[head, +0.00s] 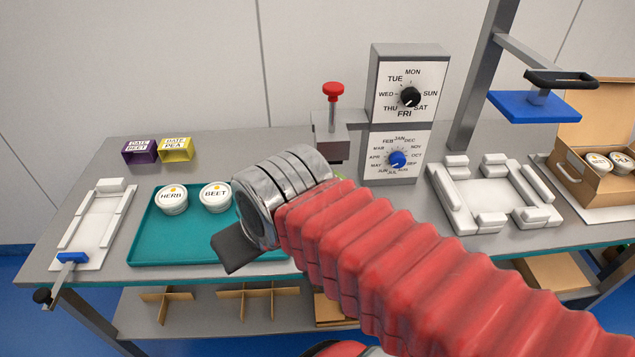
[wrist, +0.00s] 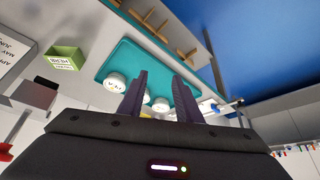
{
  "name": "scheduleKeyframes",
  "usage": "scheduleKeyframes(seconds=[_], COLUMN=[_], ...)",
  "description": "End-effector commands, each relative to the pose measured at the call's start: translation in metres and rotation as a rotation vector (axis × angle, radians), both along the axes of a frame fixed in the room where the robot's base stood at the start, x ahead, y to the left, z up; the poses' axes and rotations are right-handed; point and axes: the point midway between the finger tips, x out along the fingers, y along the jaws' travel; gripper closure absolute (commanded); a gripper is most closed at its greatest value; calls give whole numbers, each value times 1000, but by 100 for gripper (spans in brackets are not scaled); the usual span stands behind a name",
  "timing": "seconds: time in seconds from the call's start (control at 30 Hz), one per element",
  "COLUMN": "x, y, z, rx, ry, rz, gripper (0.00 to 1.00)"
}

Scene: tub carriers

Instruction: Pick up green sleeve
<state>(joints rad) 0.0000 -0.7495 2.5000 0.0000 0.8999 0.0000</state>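The green sleeve (wrist: 66,59) is a small open-ended box with a pale label, lying on the grey bench at the left of the wrist view. It is beside the teal tray and apart from it. In the head view my arm hides nearly all of it; only a sliver of green shows past the silver wrist. My gripper (wrist: 160,75) has its two dark fingers apart with nothing held between them. It is above the tray, to the right of the sleeve in the wrist view. In the head view one dark finger (head: 235,250) shows over the tray's front.
The teal tray (head: 165,252) holds white tubs, including HERB (head: 171,199) and BEET (head: 215,197). A purple sleeve (head: 139,151) and a yellow sleeve (head: 176,149) stand behind it. A red-knobbed stamp (head: 333,120) and dial panels (head: 405,100) stand at the back. A white fixture (head: 465,215) lies right.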

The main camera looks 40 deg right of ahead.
Motion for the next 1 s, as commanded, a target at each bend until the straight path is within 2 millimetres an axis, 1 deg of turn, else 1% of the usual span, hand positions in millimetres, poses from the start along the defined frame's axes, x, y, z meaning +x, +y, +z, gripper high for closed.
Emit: scheduleKeyframes(seconds=[0.43,0.57,0.73,0.87,1.0], x=[0,0,2,4,9], y=[0,-1,-6,-12,-19], z=[0,-1,-12,-27,-44], rx=[0,10,79,190,345], ry=[0,6,53,119,194], rz=[0,-12,-96,-231,-412], gripper=[68,59,47,38,28])
